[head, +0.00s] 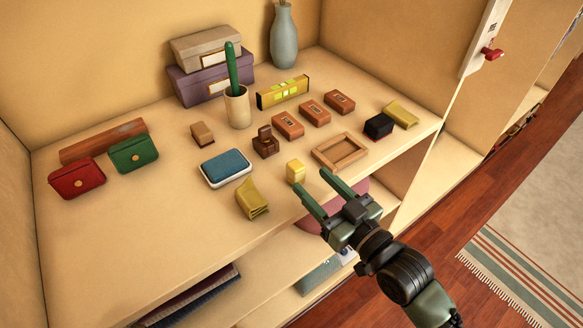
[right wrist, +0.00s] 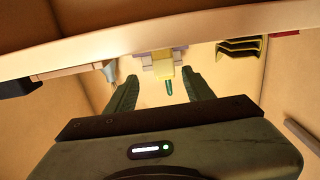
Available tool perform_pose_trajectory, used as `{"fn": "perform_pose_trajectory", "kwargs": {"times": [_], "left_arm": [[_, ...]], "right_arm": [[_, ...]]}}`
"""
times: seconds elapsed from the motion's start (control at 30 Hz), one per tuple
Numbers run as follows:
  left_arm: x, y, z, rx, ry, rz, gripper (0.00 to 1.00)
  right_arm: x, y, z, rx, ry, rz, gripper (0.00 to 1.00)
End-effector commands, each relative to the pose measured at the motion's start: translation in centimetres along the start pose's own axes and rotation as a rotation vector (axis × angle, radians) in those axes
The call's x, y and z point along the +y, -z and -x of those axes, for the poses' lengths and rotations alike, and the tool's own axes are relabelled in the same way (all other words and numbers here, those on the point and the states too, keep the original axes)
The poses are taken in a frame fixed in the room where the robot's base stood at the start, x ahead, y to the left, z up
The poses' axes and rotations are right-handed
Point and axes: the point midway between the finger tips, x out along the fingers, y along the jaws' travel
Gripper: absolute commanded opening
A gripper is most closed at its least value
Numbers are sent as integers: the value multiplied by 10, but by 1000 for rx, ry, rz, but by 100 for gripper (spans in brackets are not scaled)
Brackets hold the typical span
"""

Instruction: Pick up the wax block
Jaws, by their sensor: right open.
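A small yellow block (head: 295,172), which looks like the wax block, stands on the shelf top near its front edge. My right gripper (head: 312,180) is open and empty, its two green fingers reaching over the front edge toward the block. The fingertips are just short of the block. In the right wrist view, which looks upside down, the yellow block (right wrist: 163,73) appears between and beyond the open fingers (right wrist: 161,82). My left gripper is not in view.
Several orange boxes (head: 315,113) and a cup (head: 237,107) stand behind. The shelf's front left (head: 130,250) is clear.

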Motion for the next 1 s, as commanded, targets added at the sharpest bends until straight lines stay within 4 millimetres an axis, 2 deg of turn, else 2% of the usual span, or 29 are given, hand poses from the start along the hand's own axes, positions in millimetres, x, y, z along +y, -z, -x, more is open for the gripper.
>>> {"fn": "perform_pose_trajectory", "kwargs": {"times": [0.33,0.43,0.57,0.77,0.93,0.97,1.0], "left_arm": [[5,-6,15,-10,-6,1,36],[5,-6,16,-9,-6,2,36],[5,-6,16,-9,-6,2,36],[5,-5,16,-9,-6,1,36],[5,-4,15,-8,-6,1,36],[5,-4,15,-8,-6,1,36],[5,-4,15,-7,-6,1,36]], "right_arm": [[-7,10,-47,2,0,-1,53],[-6,8,-59,0,-1,0,53],[-6,6,-66,-1,0,0,53],[-6,6,-66,-2,0,0,53],[-6,6,-66,-2,0,0,5],[-6,6,-66,-2,0,0,0],[-6,6,-66,-2,0,0,0]]}}
